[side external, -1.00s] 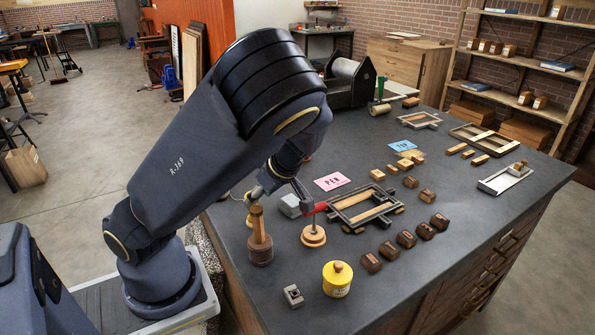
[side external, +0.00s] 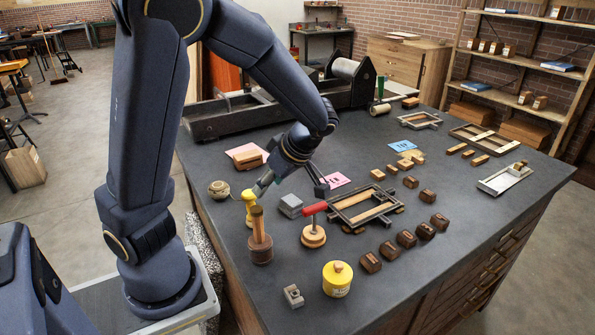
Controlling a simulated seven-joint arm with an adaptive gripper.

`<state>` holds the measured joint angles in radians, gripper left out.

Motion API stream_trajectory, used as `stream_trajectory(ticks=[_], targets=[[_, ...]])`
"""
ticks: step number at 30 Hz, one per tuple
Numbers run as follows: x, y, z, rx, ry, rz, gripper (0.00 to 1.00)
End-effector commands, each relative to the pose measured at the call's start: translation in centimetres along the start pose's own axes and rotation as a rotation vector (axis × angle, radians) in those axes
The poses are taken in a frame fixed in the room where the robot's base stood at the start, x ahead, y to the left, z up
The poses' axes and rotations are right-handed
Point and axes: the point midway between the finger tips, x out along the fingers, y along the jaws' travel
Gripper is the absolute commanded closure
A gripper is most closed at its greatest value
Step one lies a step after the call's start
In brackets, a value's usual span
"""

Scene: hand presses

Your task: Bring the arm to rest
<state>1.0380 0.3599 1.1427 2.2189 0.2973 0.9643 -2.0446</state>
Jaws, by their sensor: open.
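My arm is bent high on the left side of the side external view. My gripper (side external: 290,191) is open, with its fingers apart and nothing seen between them. It points down over the left part of the dark bench top (side external: 440,185). The grey finger is in line with a yellow knobbed piece (side external: 249,208), and the dark finger is near a pink card (side external: 338,181). I cannot tell whether either finger touches anything. A grey block (side external: 290,206) shows just below the gripper.
A red-handled tool on a round wooden base (side external: 313,236), a wooden-handled piece (side external: 260,240) and a yellow pot (side external: 337,279) stand in front. A wooden frame (side external: 365,207) and several brown blocks lie right. A long press bed (side external: 240,117) lies behind.

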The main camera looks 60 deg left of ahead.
Motion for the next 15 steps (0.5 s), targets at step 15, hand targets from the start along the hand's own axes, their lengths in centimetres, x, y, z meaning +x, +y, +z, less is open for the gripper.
stream_trajectory(ticks=[15], targets=[[1.3,-0.6,-1.9,-0.107,-0.180,-0.071,0.47]])
